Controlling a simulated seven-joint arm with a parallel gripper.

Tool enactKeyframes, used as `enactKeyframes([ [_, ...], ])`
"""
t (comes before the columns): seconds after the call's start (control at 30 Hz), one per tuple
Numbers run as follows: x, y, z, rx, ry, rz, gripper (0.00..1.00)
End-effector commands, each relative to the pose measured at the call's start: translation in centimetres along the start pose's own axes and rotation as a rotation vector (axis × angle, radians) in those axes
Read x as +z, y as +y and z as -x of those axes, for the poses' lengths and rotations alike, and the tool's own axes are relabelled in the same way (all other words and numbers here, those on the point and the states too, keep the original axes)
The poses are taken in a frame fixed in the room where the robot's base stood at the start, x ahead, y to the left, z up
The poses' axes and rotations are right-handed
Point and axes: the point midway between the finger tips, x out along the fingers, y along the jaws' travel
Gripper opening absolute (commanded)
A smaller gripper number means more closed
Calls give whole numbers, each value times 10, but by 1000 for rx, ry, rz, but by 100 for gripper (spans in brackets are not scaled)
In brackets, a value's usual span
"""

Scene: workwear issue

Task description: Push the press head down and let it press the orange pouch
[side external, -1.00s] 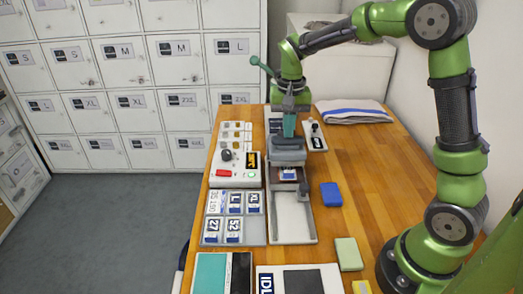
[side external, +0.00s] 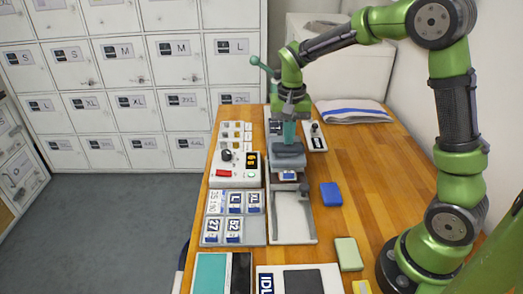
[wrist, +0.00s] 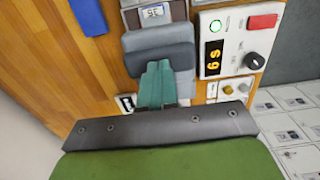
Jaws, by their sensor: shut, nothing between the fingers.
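The press head (side external: 288,155) is a grey block over the near end of the press. It also shows in the wrist view (wrist: 160,54). My gripper (side external: 289,140) has teal fingers, shut and empty, with their tips down at the top of the press head. In the wrist view the fingers (wrist: 156,84) reach the head's edge and appear to touch it. Beneath the head a small white-and-blue label (side external: 288,176) shows on the lower part. I cannot make out an orange pouch; whatever lies under the head is mostly hidden.
A control box (side external: 236,170) with a red button, a black knob and lit yellow digits stands left of the press. Size-label cards lie in a tray (side external: 256,240) in front of it. A blue block (side external: 331,194) and a green block (side external: 348,254) lie on the right.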

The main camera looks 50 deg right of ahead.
Motion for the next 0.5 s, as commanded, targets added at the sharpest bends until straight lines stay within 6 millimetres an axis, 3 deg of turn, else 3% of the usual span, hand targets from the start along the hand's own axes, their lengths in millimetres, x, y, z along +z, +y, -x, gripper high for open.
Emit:
enactKeyframes([
  [0.5,0,0,33,-1,2,1,0],
])
